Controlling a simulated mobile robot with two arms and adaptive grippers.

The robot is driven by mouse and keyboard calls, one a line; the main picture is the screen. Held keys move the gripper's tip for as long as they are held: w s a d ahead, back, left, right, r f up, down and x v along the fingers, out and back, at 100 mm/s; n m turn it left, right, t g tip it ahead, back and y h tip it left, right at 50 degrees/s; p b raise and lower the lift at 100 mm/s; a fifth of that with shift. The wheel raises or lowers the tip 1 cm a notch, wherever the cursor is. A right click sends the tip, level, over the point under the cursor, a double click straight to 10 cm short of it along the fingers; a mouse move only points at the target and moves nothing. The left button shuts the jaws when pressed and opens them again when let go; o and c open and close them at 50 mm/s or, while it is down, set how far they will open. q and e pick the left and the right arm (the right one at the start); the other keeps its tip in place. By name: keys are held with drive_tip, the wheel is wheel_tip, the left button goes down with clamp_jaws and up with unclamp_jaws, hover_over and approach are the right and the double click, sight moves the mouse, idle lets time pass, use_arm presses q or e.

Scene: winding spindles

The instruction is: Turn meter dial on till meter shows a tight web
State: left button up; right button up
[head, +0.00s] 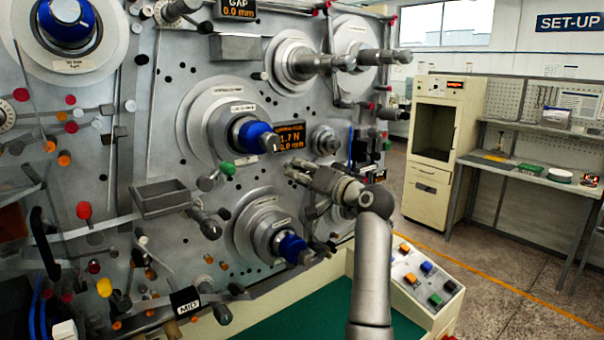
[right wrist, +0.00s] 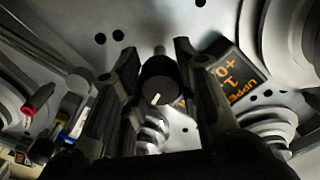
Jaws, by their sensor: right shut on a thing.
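The meter dial (right wrist: 158,82) is a black round knob with a white pointer mark, in the middle of the right wrist view. My right gripper (right wrist: 155,62) has one finger on each side of it and is shut on it. In the head view my right gripper (head: 290,170) reaches the machine face from the right and hides the dial. The meter (head: 290,137) is a dark display with orange text just above the gripper. It reads about 1.7 N, with 0.0 mpm below. It also shows, tilted and partly cut off, in the right wrist view (right wrist: 238,75). My left gripper is not in view.
Blue-cored spindles (head: 258,137) stick out of the grey machine face (head: 150,100) near my gripper. A lower spindle (head: 290,247) is just below it. A button panel (head: 425,283) stands at the lower right. The floor (head: 500,270) at right is clear.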

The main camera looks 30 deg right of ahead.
drive_tip(key=o, duration=1)
drive_tip(key=s, duration=0.8)
drive_tip(key=s+d, duration=0.1)
drive_tip(key=s, duration=0.3)
